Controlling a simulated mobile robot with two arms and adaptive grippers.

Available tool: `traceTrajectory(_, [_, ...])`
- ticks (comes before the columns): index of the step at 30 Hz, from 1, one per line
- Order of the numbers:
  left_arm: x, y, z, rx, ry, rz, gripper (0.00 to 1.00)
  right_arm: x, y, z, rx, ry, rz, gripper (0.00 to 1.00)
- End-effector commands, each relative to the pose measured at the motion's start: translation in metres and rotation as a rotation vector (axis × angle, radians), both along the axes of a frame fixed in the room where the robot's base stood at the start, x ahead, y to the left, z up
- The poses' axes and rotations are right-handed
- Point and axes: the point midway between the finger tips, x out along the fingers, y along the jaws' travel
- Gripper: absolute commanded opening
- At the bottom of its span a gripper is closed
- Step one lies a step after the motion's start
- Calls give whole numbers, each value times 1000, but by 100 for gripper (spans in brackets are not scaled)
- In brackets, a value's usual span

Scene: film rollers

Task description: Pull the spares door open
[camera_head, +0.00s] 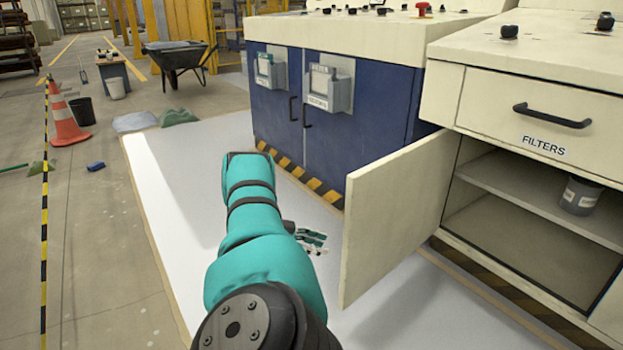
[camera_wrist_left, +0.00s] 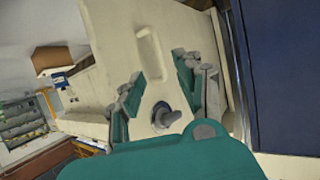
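The cream cabinet door (camera_head: 400,215) stands swung wide open at the right of the head view, hinged at the cabinet's left side. No spares label is readable on it. My left gripper (camera_head: 312,240) is beyond my teal arm, left of the door's free edge, with a visible gap to the door. In the left wrist view, my left gripper (camera_wrist_left: 160,90) has its fingers spread, with a cream surface (camera_wrist_left: 110,35) behind them. A dark knob-like part (camera_wrist_left: 166,115) shows between the fingers; I cannot tell what it belongs to. My right gripper is out of view.
The open cabinet holds a shelf (camera_head: 540,190) and a grey can (camera_head: 580,195) under the FILTERS drawer (camera_head: 530,115). A blue cabinet (camera_head: 365,120) stands behind the door. A wheelbarrow (camera_head: 178,58) and traffic cone (camera_head: 64,120) are at left. The pale floor mat (camera_head: 185,200) is clear.

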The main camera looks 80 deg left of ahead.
Motion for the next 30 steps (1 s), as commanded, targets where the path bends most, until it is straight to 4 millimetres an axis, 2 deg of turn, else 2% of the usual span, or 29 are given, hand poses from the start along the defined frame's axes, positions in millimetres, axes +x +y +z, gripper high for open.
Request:
traceTrajectory(3, [-12, 1, 3, 0, 5, 0, 35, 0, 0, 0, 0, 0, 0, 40])
traceTrajectory(7, [-17, 1, 6, 0, 3, 1, 35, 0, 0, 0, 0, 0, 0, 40])
traceTrajectory(26, [-19, 1, 5, -4, 2, 3, 35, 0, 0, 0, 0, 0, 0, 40])
traceTrajectory(29, [-27, -11, -2, -36, 2, 15, 35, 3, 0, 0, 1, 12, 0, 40])
traceTrajectory(30, [-34, -21, -9, -62, 1, 25, 35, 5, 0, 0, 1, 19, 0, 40])
